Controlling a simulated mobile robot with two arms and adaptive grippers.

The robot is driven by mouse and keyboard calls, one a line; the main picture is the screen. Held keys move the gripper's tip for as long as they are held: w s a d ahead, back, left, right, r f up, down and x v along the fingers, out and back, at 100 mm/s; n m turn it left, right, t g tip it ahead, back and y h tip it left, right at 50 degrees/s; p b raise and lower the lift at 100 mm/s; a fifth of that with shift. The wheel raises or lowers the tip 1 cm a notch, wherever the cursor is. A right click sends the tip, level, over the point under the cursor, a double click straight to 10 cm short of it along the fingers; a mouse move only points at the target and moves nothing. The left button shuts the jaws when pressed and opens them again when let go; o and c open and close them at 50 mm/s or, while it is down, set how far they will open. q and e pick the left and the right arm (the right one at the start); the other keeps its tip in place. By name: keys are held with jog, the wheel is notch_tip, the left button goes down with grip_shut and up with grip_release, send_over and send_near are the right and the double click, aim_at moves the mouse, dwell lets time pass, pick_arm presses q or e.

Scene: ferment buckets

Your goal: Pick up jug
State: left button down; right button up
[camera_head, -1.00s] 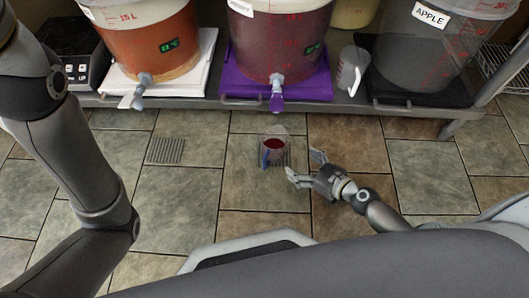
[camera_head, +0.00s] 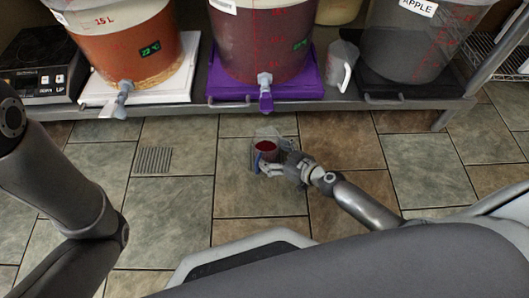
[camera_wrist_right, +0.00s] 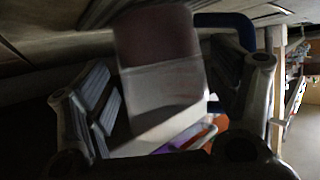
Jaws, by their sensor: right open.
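A clear jug (camera_head: 265,147) with dark red liquid and a blue handle appears over a floor drain, in front of the purple-liquid bucket. My right gripper (camera_head: 274,156) is at the jug, with its fingers on either side. In the right wrist view the jug (camera_wrist_right: 160,72) fills the gap between the spread fingers of the right gripper (camera_wrist_right: 165,98), and its blue handle shows at the upper right. The jaws are open; whether a finger touches the jug I cannot tell. My left arm shows at the left, but its gripper is out of view.
A low shelf holds an orange-liquid bucket (camera_head: 135,45), a purple-liquid bucket (camera_head: 260,45) and a grey bucket (camera_head: 410,45) labelled APPLE. A second jug (camera_head: 341,65) with a pale handle stands between the latter two. Taps overhang the front. The tiled floor is mostly clear.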

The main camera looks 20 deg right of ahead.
aim_at(258, 145)
jog(key=x, duration=0.3)
jog(key=shift+w+a, duration=0.1)
jog(key=c, duration=0.9)
jog(key=shift+o, duration=0.2)
jog(key=shift+r, duration=0.15)
